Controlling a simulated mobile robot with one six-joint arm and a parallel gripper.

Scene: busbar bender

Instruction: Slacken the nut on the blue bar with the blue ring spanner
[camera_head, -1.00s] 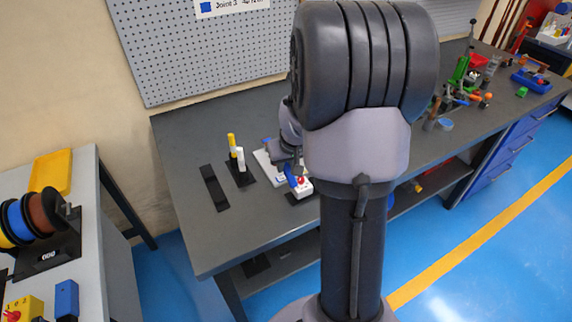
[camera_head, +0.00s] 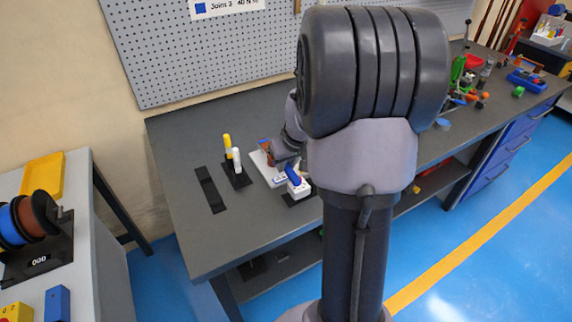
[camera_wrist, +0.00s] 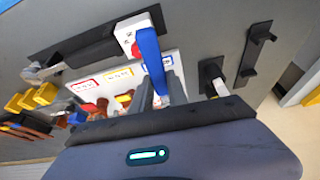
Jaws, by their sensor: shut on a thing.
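My gripper (camera_wrist: 158,92) is shut on the blue spanner (camera_wrist: 150,52), whose long blue shape stands out from between the fingers in the wrist view. In the head view the blue spanner (camera_head: 294,174) shows small, just above a white box (camera_head: 299,189). The far end of the spanner overlaps the white box with a red spot (camera_wrist: 130,36) in the wrist view; I cannot tell whether they touch. A white board (camera_wrist: 110,78) with red, yellow and blue framed labels lies beside the fingers. The blue bar and its nut are not clearly discernible.
A black holder with a yellow and a white marker (camera_head: 237,160) stands left of the board. A black strip (camera_head: 210,190) lies farther left on the grey bench (camera_head: 180,150). Reddish-brown parts (camera_wrist: 96,106) lie close to my fingers. Tools and parts crowd the bench's far right.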

